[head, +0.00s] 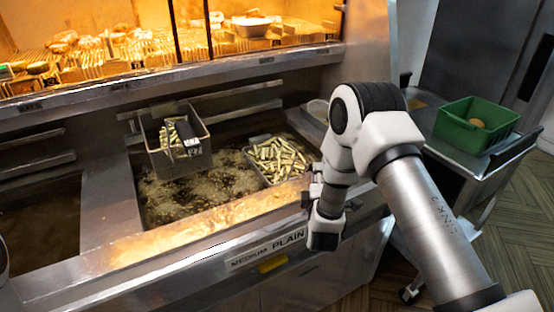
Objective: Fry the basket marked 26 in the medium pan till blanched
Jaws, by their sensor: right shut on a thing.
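The medium pan (128,192) is the oil well in the middle, with a front label reading MEDIUM PLAIN (266,250). Its oil is bubbling. A basket of pale yellow-green sticks (279,158) sits low in the oil on the pan's right side. My right gripper (310,196) is at the pan's front right edge, beside this basket. It is shut on what looks like the basket's handle, mostly hidden by my wrist. A second basket (160,163), holding similar sticks and a dark tag, is at the pan's back left, above the oil. I cannot read a 26 on either basket. My left gripper is out of view.
Another dark oil well (40,222) lies to the left. A lit shelf of fried food (130,45) runs along the back, with a white tray (251,27) on it. A green bin (476,124) stands on a metal side table to the right.

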